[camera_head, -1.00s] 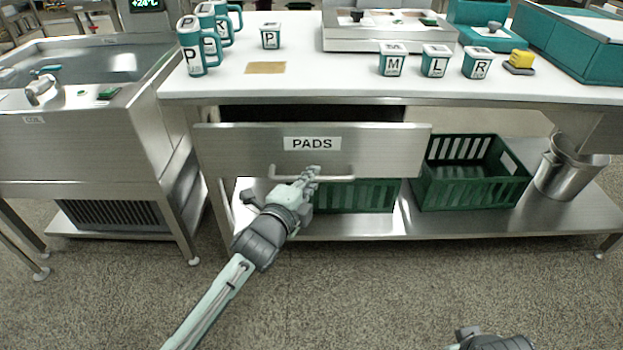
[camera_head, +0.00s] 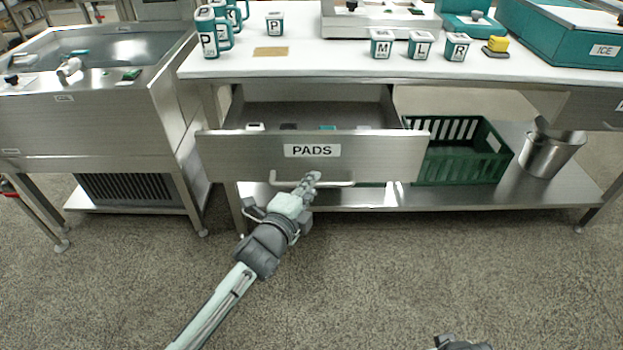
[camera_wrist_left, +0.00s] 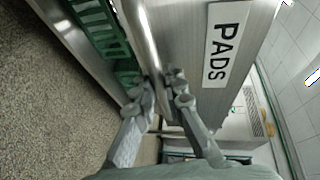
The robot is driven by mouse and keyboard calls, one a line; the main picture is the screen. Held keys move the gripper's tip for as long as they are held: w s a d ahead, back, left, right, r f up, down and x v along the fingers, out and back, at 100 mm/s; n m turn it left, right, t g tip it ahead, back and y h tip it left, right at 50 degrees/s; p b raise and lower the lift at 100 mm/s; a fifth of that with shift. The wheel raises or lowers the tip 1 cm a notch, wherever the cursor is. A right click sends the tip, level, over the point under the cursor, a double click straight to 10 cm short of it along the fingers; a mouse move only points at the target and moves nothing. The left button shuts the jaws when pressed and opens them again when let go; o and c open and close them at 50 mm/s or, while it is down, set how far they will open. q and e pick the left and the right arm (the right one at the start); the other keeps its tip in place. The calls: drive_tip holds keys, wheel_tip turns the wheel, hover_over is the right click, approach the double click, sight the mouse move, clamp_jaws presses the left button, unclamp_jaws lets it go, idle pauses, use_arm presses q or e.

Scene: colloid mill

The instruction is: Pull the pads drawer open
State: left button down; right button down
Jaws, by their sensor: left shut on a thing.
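The steel drawer labelled PADS (camera_head: 240,157) stands out from under the white-topped bench, and its inside shows with several small items near the front. Its bar handle (camera_head: 338,184) runs across the lower front. My left gripper (camera_head: 309,182) is shut on the handle near its middle. In the left wrist view the fingers (camera_wrist_left: 163,92) close on both sides of the handle bar (camera_wrist_left: 140,35), beside the PADS label (camera_wrist_left: 225,45). Only a small part of my right arm (camera_head: 461,343) shows at the bottom edge; its fingers are out of view.
A green crate (camera_head: 452,172) and a steel bucket (camera_head: 550,152) stand on the lower shelf, right of the drawer. A steel sink unit (camera_head: 85,125) stands at the left. Lettered cups (camera_head: 382,44) and jugs (camera_head: 208,40) are on the benchtop (camera_head: 330,60). The floor in front is clear.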

idle(0.3)
use_arm(q)
drive_tip(key=c, duration=1.6)
unclamp_jaws()
drive_tip(key=shift+o, duration=0.2)
drive_tip(key=v, duration=1.2)
